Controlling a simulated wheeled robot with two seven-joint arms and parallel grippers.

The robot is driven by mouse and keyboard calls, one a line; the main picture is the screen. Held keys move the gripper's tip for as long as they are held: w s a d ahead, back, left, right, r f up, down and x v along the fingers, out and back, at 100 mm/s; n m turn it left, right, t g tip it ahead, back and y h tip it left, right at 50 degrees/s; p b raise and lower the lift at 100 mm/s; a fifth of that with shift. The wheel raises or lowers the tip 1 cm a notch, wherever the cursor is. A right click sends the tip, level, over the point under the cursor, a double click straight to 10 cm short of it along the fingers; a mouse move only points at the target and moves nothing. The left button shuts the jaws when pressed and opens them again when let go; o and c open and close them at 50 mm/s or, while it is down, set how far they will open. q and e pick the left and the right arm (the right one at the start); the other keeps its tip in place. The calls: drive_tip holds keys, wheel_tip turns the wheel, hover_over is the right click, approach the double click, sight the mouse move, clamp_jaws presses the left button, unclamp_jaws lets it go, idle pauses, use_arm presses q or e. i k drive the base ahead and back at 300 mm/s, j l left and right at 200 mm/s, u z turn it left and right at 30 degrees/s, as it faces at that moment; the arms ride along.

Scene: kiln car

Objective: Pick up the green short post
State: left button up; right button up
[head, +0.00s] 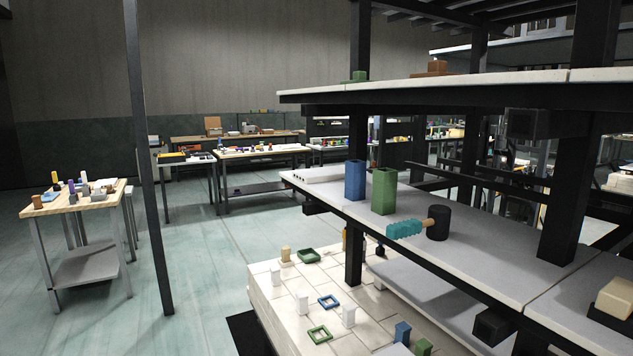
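Several green pieces show in the head view, and I cannot be sure which is the green short post. A short green block (423,347) stands at the bottom edge, partly cut off, beside a short blue block (402,332) on the pale tiled deck (374,334). A taller green post (384,191) stands upright on the middle grey shelf (460,240), close beside a blue post (355,180). A low green piece (358,76) sits on the upper shelf (400,88), partly hidden by its edge. Neither of my grippers is in view.
A teal piece with a tan handle (404,229) lies against a black cylinder (438,223) on the middle shelf. Dark uprights (354,255) carry the shelves. Green (319,334) and blue frames and white posts stand on the deck. Open floor (205,290) lies left.

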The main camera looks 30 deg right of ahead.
sight(385, 180)
drive_tip(key=i, duration=1.9)
drive_tip(key=i+z, duration=0.65)
drive_tip(key=z, duration=0.15)
drive_tip(key=i+j+z, duration=0.2)
drive_tip(key=z, duration=0.25)
drive_tip(key=i, duration=0.1)
